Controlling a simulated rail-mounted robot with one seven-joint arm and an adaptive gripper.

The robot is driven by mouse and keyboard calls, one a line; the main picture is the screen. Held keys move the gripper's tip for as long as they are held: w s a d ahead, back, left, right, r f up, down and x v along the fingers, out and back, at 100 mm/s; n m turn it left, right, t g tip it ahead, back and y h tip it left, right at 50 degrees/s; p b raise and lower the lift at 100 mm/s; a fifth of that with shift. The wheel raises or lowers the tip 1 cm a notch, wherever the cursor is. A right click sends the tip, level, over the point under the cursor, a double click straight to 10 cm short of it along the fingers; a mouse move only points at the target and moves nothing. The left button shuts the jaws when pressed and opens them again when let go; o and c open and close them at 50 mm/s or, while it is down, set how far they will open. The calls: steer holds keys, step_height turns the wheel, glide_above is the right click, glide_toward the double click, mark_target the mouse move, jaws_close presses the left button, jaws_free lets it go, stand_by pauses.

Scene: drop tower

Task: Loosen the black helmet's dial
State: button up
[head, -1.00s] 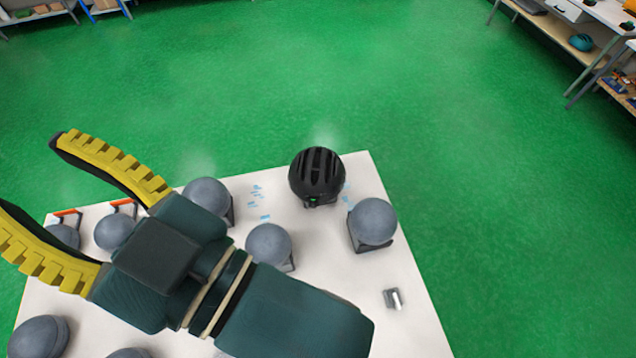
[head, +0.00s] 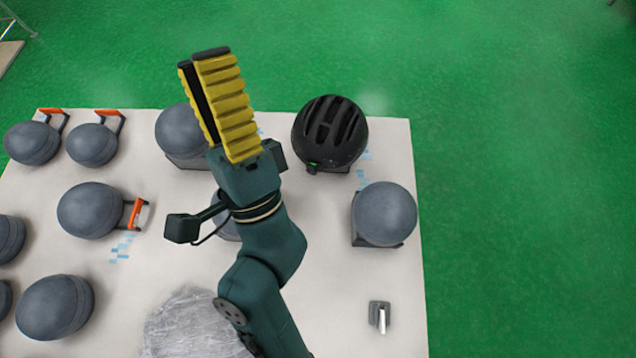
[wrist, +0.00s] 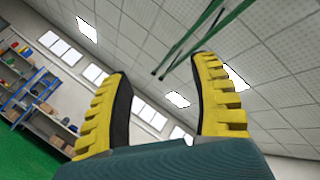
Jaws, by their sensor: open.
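The black helmet (head: 331,132) with long vents sits at the far right part of the white table in the head view. Its dial (head: 313,167) appears as a small dark part with a green spot at the helmet's near lower edge. My gripper (head: 210,56) is raised to the left of the helmet, apart from it, with its yellow ribbed fingers pointing away. In the wrist view my gripper (wrist: 165,75) is open and empty, its two fingers spread and aimed up toward the ceiling. The helmet is not in the wrist view.
Several grey headforms, such as one to the right (head: 384,213), stand on the white table (head: 330,300). Some have orange-and-black handles (head: 137,213). A small metal block (head: 379,316) lies near the right edge, and clear crumpled plastic (head: 190,325) at the front.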

step_height(320, 180, down, 22)
steer(key=w+r+m+g+h+b, duration=0.1)
steer(key=m+h+b, duration=0.85)
steer(key=m, duration=0.85)
steer(key=m+g+h+b, duration=0.65)
steer(key=m+g, duration=0.35)
steer(key=m, duration=0.5)
glide_toward(310, 173)
steer(key=shift+y, duration=0.4)
steer(key=b+x, duration=0.1)
steer(key=x, duration=0.9)
steer(key=shift+w+d+r, duration=0.15)
steer(key=shift+d, duration=0.2)
jaws_close()
